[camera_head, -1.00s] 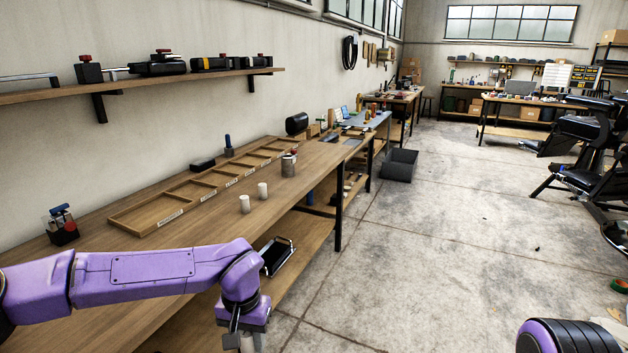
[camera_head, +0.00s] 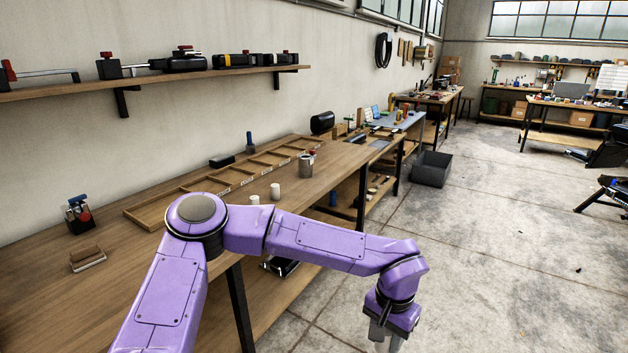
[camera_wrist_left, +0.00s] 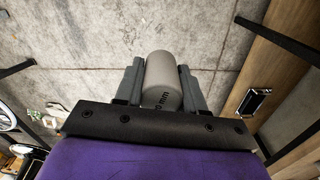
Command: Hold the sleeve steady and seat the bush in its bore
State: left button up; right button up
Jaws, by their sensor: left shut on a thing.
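My left gripper (camera_head: 386,338) hangs over the floor, to the right of the bench's front edge. In the left wrist view its jaws (camera_wrist_left: 160,90) are shut on a grey cylinder (camera_wrist_left: 162,78) with dark "mm" lettering on its side. I cannot tell whether this is the sleeve or the bush; no bore shows. Two small pale cylinders (camera_head: 275,191) (camera_head: 255,199) stand upright near the front edge of the bench, apart from the gripper and partly close behind my arm. My right gripper is out of view.
The wooden bench (camera_head: 50,290) carries a divided, labelled tray (camera_head: 150,216), a metal pot (camera_head: 305,167), a wooden-backed brush (camera_head: 87,258) and a dark red-and-blue item (camera_head: 78,214). A dark bin (camera_head: 431,169) stands on the floor. Open concrete floor (camera_head: 500,250) lies to the right.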

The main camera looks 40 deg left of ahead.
aim_at(305, 165)
jog(key=i, duration=0.85)
jog(key=u, duration=1)
jog(key=i, duration=0.75)
jog(key=u, duration=0.8)
